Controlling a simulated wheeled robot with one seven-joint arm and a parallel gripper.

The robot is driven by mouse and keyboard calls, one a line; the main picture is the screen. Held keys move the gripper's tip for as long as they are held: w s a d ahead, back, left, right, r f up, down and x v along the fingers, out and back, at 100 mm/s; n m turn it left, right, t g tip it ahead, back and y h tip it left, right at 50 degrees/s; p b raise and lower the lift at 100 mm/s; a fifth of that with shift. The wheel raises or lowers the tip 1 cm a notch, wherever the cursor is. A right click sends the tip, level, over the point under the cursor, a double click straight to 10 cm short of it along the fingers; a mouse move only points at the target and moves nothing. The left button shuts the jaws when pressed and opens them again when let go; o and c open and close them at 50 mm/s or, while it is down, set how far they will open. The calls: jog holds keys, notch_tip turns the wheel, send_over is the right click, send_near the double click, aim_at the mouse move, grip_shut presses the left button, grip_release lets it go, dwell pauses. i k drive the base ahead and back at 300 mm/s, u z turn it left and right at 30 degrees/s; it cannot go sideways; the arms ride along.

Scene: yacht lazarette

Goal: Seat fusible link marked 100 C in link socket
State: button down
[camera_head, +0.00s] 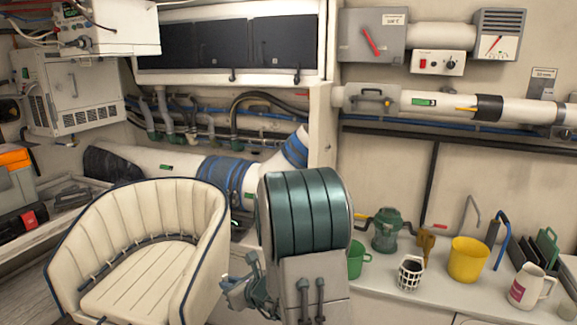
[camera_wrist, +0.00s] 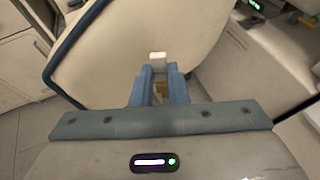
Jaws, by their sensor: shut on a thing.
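My gripper (camera_wrist: 158,86) is shut on a small pale block with a brass-coloured part (camera_wrist: 158,58), seen between and just past the blue fingertips in the wrist view. I take it for the fusible link; no marking on it is readable. In the head view my gripper (camera_head: 230,291) is low in the middle, in front of the cream seat's right side, and the held piece cannot be made out. A grey wall box (camera_head: 372,36) with a red lever and a small, hardly readable label is at upper right. I cannot tell which part is the link socket.
The cream seat (camera_head: 140,250) stands close to my gripper. The counter at right holds a yellow cup (camera_head: 468,260), a black-and-white cup (camera_head: 409,273), a green mug (camera_head: 358,259), a white jug (camera_head: 531,286) and a green pump-like device (camera_head: 388,231). Pipes run along the walls.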

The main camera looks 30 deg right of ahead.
aim_at(398, 63)
jog(key=z, duration=0.7)
jog(key=i, duration=1.2)
jog(key=z, duration=0.95)
jog(key=i, duration=0.3)
jog(key=z, duration=0.1)
